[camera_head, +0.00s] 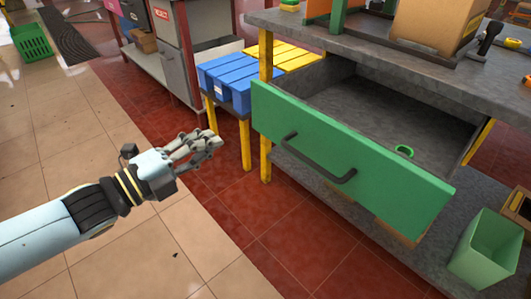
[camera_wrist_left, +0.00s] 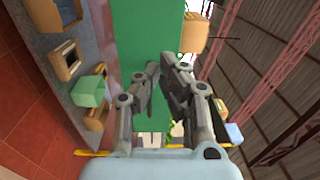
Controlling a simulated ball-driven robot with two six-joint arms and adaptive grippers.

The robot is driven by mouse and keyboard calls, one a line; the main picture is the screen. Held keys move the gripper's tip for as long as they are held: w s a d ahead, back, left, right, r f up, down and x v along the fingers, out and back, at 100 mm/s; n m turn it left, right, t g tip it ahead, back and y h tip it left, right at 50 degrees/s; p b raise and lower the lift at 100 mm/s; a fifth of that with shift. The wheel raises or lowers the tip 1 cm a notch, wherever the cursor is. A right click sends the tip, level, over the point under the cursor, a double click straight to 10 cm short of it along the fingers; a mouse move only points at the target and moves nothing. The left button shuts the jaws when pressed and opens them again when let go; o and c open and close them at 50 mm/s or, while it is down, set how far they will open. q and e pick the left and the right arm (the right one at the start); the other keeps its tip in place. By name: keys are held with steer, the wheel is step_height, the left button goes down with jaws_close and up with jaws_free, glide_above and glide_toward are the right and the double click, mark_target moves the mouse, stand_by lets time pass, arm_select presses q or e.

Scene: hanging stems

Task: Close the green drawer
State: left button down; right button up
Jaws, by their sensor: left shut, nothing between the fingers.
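The green drawer (camera_head: 346,156) is pulled out from under the grey workbench. In the left wrist view, my left gripper's fingers (camera_wrist_left: 166,62) show against the green drawer front (camera_wrist_left: 143,30). My right gripper is in neither view.
The grey workbench (camera_head: 365,40) has yellow legs and items on top. A green bin (camera_head: 484,251) stands on its lower shelf. Blue and yellow slatted stands (camera_head: 228,76) are behind the drawer's left end. The tiled floor (camera_head: 120,225) around my left arm is clear.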

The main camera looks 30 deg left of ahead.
arm_select(q)
steer(key=f, duration=0.1)
glide_toward(270, 116)
steer(key=x, duration=0.6)
steer(key=shift+w, duration=0.15)
steer(key=shift+w+d, duration=0.25)
steer(key=shift+w, duration=0.25)
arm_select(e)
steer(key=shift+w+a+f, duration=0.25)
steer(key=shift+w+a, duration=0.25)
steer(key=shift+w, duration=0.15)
